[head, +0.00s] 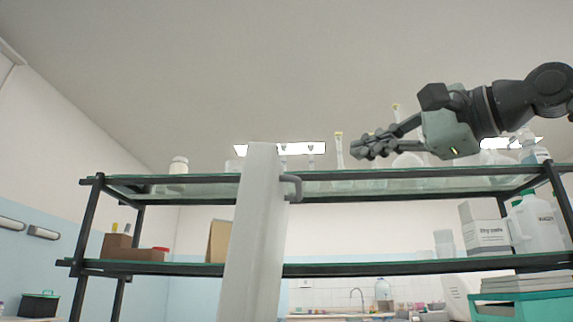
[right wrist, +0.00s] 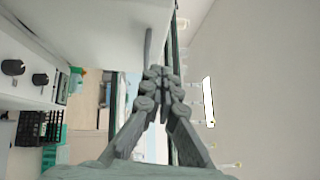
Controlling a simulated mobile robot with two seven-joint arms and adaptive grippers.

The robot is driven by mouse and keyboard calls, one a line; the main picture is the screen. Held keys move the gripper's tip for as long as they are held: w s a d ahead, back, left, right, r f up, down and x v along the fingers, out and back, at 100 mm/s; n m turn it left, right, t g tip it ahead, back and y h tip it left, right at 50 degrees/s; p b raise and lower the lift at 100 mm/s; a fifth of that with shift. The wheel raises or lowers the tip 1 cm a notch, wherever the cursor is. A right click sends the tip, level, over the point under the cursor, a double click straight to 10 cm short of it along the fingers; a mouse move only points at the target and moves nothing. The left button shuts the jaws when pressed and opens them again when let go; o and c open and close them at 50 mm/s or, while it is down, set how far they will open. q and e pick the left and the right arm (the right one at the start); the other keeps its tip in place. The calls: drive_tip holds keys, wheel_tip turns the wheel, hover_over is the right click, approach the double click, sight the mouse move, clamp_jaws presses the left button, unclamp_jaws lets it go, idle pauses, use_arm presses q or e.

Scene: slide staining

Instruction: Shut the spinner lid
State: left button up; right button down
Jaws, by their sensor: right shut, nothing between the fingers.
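The spinner lid (head: 255,235) looks like the tall white panel standing upright in the middle of the head view, seen nearly edge-on. A grey handle (head: 295,187) sticks out from its right side near the top. My right gripper (head: 358,148) is shut and empty, up and to the right of the handle, apart from it in the picture. In the right wrist view the shut fingers (right wrist: 160,78) point towards a thin grey bar, perhaps the handle (right wrist: 149,45), beside a large white surface. The spinner body is not clearly seen. My left gripper is out of view.
A glass-shelved rack (head: 400,268) with dark posts spans the head view behind the panel. It holds bottles, a white jug (head: 538,225) and boxes. A teal container (head: 520,305) is at lower right. The right wrist view shows a black basket (right wrist: 38,128) and black knobs (right wrist: 12,67).

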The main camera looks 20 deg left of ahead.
drive_tip(key=p, duration=0.3)
approach(281, 163)
drive_tip(key=w+a, duration=0.1)
drive_tip(key=w, duration=0.2)
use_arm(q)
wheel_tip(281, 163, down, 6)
use_arm(e)
drive_tip(key=shift+n+h, duration=0.3)
drive_tip(key=shift+h, duration=0.1)
drive_tip(key=shift+s+a+r, duration=0.1)
drive_tip(key=shift+a+r, duration=0.1)
drive_tip(key=shift+a, duration=0.85)
drive_tip(key=shift+s+a+r, duration=0.1)
drive_tip(key=shift+a+r, duration=0.1)
drive_tip(key=shift+a, duration=0.85)
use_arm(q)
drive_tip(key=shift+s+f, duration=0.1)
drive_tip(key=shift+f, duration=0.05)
